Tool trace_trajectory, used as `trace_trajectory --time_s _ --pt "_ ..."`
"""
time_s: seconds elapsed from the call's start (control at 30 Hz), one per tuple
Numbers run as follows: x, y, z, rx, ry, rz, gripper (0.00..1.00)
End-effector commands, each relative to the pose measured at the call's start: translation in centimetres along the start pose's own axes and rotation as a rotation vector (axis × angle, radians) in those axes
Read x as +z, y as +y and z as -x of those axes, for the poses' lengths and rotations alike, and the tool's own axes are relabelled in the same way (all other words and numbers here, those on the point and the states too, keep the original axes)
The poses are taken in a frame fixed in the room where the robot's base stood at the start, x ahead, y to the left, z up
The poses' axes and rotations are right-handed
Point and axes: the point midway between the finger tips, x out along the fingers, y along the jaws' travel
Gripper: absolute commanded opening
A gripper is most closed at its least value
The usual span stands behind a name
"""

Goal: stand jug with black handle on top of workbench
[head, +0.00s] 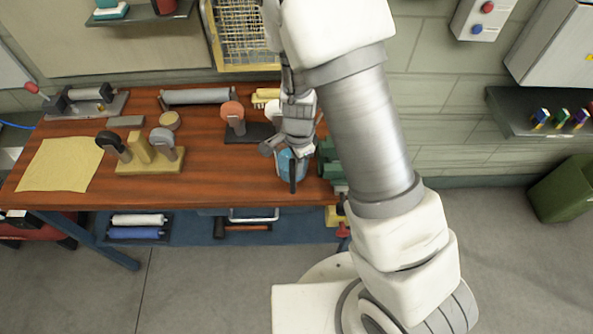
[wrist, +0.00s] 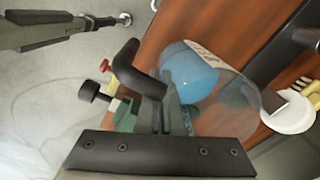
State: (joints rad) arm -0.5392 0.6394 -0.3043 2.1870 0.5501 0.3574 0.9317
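The jug is clear with blue contents (head: 284,166) and a black handle (head: 292,178). In the head view it appears over the front right part of the workbench (head: 215,185), close to its front edge. I cannot tell whether its base touches the top. In the wrist view the clear jug body (wrist: 222,105), with its blue part (wrist: 188,72), appears tilted, and its black handle (wrist: 135,68) runs down to the fingers. My gripper (wrist: 170,105) has its fingers close together at the handle and looks shut on it. In the head view my wrist hides part of the jug.
A green machine (head: 328,158) stands right beside the jug. A dark stand with an orange-topped tool (head: 233,115) is behind left. A wooden block with handles (head: 150,160) and a yellow cloth (head: 60,165) lie further left. Bare wood shows left of the jug.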

Motion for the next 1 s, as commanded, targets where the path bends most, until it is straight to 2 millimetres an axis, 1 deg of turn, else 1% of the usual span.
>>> trace_trajectory --time_s 0.1,0.2,0.47,0.57,0.77,1.0 --pt "-0.1 0.1 -1.8 0.003 0.0 -0.002 0.0" --pt "-0.1 0.1 -2.9 0.001 0.0 -0.002 0.0" --pt "0.0 0.0 -3.0 -0.001 0.0 -0.001 0.0" --pt "0.0 0.1 -3.4 -0.001 0.0 -0.001 0.0" --pt "0.0 0.1 -3.3 0.0 0.0 -0.001 0.33" --pt "0.0 0.1 -3.3 0.0 0.0 -0.001 0.33"
